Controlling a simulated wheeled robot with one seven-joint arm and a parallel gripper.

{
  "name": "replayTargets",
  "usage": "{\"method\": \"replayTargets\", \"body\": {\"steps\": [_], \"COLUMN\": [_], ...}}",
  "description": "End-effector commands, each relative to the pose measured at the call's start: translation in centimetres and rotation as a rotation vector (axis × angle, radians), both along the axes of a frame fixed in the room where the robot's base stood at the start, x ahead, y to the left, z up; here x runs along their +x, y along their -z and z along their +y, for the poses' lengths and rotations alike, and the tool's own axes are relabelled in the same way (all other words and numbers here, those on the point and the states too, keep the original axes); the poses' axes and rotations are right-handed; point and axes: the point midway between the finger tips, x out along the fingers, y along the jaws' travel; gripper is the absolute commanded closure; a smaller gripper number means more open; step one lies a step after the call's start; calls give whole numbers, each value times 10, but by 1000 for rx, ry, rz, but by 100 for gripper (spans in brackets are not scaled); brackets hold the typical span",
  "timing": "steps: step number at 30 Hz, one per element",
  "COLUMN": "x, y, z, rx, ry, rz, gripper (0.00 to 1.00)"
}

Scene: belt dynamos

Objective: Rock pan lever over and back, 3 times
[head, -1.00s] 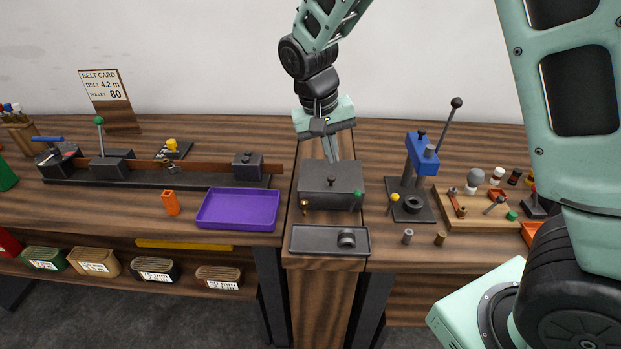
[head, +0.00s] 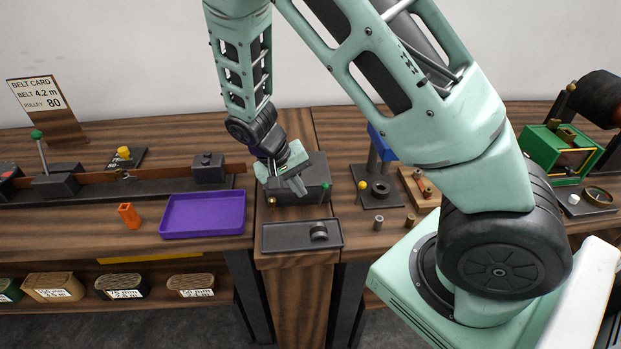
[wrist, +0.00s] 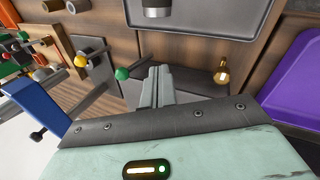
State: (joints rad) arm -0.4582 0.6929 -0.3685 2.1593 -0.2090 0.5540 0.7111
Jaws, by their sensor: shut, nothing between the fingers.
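A dark box (head: 314,165) stands at the middle of the bench, behind a shallow dark pan (head: 274,239) with a round dark cylinder (head: 319,231) in it. A green knob (head: 326,185) is at the box's front right, and a brass knob (head: 272,201) is at its front left. No label shows which lever is the pan lever. My gripper (head: 301,190) is shut and empty, tilted over the box's front between the two knobs. In the wrist view its fingertips (wrist: 158,72) lie between the green knob (wrist: 122,73) and the brass knob (wrist: 222,75), apart from both.
A purple tray (head: 203,233) and an orange block (head: 129,215) are to the left. Another green-knobbed lever (head: 40,150) stands farther left. A blue press (wrist: 38,100), partly hidden by my arm in the head view, is right of the box. Small cylinders (head: 378,222) stand before it.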

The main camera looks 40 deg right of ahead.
Motion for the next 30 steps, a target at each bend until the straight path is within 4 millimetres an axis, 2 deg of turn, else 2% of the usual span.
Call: {"method": "replayTargets", "body": {"steps": [1, 6, 20, 30], "x": [-3, -10, -12, -26], "y": [-7, -6, -5, -7], "z": [-9, -24, -30, -50], "rx": [0, 1, 1, 81], "ry": [5, 3, 1, 3], "rz": [-1, -3, -3, -56], "gripper": [100, 100, 100, 100]}}
